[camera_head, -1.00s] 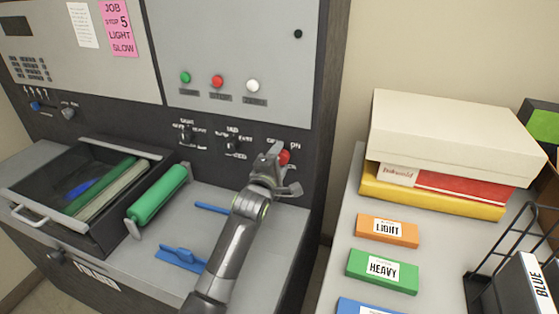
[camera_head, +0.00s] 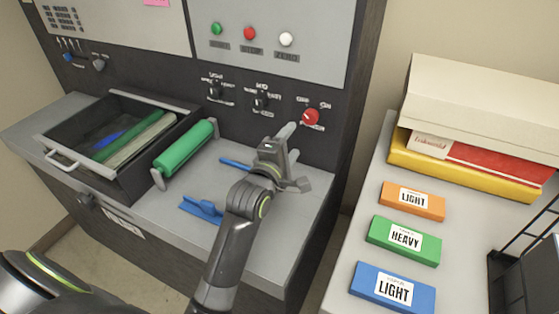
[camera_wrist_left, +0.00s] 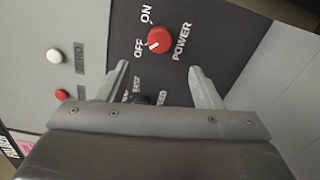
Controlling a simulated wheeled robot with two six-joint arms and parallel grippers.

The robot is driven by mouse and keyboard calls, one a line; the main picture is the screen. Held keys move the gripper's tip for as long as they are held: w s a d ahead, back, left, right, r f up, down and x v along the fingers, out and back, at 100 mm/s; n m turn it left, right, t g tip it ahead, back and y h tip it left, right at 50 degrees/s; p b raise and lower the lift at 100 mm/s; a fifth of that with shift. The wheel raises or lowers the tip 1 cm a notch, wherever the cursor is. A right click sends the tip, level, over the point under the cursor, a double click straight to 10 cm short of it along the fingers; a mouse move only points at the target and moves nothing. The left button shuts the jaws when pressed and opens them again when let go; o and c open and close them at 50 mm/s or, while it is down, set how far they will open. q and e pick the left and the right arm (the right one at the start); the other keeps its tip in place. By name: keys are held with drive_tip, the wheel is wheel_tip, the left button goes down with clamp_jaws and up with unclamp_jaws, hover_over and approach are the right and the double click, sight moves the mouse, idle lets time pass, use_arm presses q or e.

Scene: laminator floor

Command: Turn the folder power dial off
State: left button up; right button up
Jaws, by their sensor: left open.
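The red power dial (camera_head: 311,117) is on the dark panel of the machine, under OFF and ON labels. In the left wrist view the dial (camera_wrist_left: 160,40) shows a white mark on its side towards the OFF label. My left gripper (camera_head: 297,157) is open and empty, in front of and below the dial in the head view. In the left wrist view its two fingers (camera_wrist_left: 158,70) are apart, and the dial shows just beyond their tips, clear of both. My right gripper is not in view.
Two black switches (camera_head: 260,101) sit left of the dial, below green, red and white buttons (camera_head: 286,39). A green roller (camera_head: 185,147) and an open drawer (camera_head: 67,165) are left. A side table at right holds labelled boxes (camera_head: 404,241) and a cream box (camera_head: 480,100).

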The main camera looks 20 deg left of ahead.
use_arm(q)
drive_tip(key=s, duration=0.5)
drive_tip(key=shift+s+a+r+b, duration=0.1)
drive_tip(key=shift+s+b, duration=0.25)
drive_tip(key=shift+b, duration=0.05)
